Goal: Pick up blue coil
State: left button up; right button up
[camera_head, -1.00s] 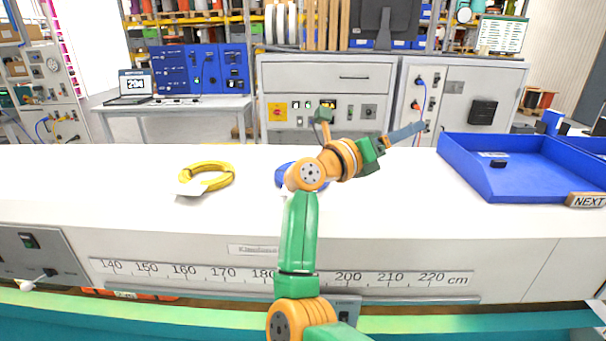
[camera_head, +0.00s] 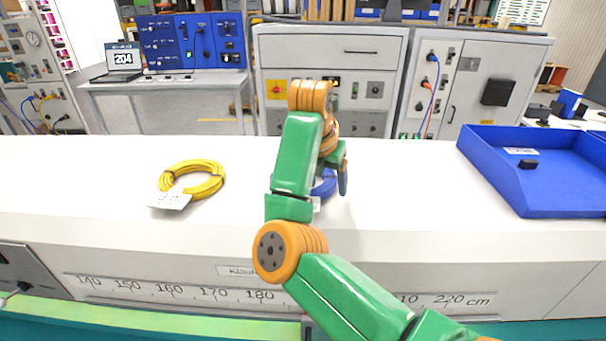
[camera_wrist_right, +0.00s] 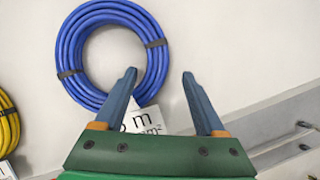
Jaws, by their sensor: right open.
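The blue coil (camera_head: 325,186) lies on the white bench, mostly hidden behind my right arm in the head view. In the right wrist view the whole blue coil (camera_wrist_right: 66,52) shows, a ring with dark ties and a white label (camera_wrist_right: 146,120). My right gripper (camera_wrist_right: 160,75) is open and empty. Its fingers are over the coil's lower right side and label, with the left fingertip close to the ring in the picture; I cannot tell the height between them. In the head view the right gripper (camera_head: 343,178) is partly hidden by its own arm. My left gripper is not in view.
A yellow coil (camera_head: 193,181) with a white label lies left on the white bench (camera_head: 410,190). A blue tray (camera_head: 500,185) stands at the bench's right. The bench between the blue coil and the tray is clear. A ruler strip (camera_head: 190,291) runs along the front.

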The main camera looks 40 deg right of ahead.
jog(key=shift+w+d+f, duration=0.75)
jog(key=shift+c, duration=0.3)
jog(key=shift+s+a+r, duration=0.25)
jog(key=shift+s+a, duration=0.05)
jog(key=c, duration=1.1)
jog(key=shift+d, duration=0.1)
jog(key=shift+w, duration=0.1)
